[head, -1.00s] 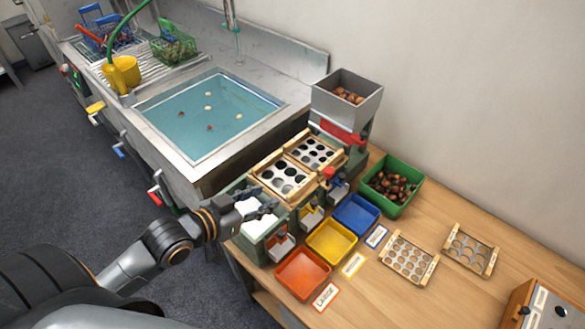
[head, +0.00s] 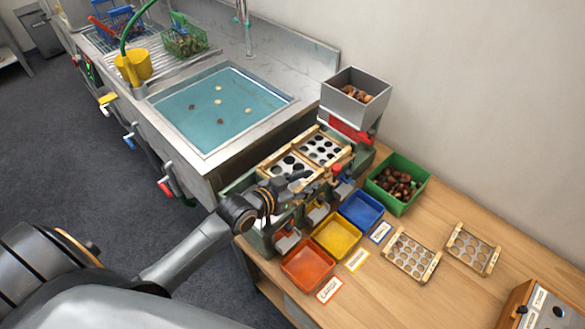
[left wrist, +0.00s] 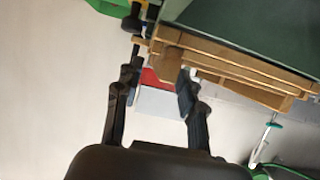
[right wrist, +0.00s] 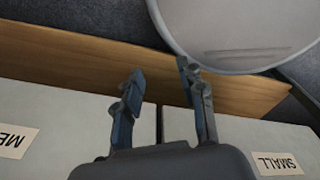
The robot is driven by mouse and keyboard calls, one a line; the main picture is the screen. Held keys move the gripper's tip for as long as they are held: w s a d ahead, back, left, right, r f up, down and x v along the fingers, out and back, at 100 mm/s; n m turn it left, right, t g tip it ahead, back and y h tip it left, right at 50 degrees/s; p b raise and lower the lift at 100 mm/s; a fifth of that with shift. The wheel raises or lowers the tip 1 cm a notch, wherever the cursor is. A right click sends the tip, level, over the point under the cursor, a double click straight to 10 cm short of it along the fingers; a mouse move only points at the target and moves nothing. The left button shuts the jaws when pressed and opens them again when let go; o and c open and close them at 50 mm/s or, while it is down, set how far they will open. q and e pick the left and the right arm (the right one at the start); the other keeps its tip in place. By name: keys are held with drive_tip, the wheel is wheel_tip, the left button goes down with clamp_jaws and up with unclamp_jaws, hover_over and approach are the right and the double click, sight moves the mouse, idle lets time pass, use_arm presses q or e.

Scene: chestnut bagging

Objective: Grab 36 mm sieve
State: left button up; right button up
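Two wood-framed sieves sit on the green sorting machine (head: 262,238): a front one (head: 284,164) and a rear one (head: 321,146). Two more lie on the table: a sieve with many holes (head: 410,256) and a smaller one with fewer, larger holes (head: 472,248). I cannot read which is 36 mm. My left gripper (head: 308,181) is at the machine's front side, by the front sieve's edge. In the left wrist view, my left gripper (left wrist: 157,88) is open, with wooden frame ends (left wrist: 168,63) beyond its fingertips; contact is unclear. My right gripper (right wrist: 160,78) is open and empty.
A grey hopper (head: 333,101) with chestnuts tops the machine. Orange (head: 287,268), yellow (head: 318,238) and blue (head: 344,209) trays stand before it. A green crate (head: 418,193) of chestnuts stands right. A water-filled sink (head: 205,145) is left. A control box (head: 515,306) is at lower right.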

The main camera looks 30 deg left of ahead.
use_arm(q)
drive_tip(key=shift+w+d+f, duration=0.15)
drive_tip(key=shift+w+f, duration=0.05)
drive_tip(key=shift+w, duration=0.1)
drive_tip(key=shift+c, duration=0.4)
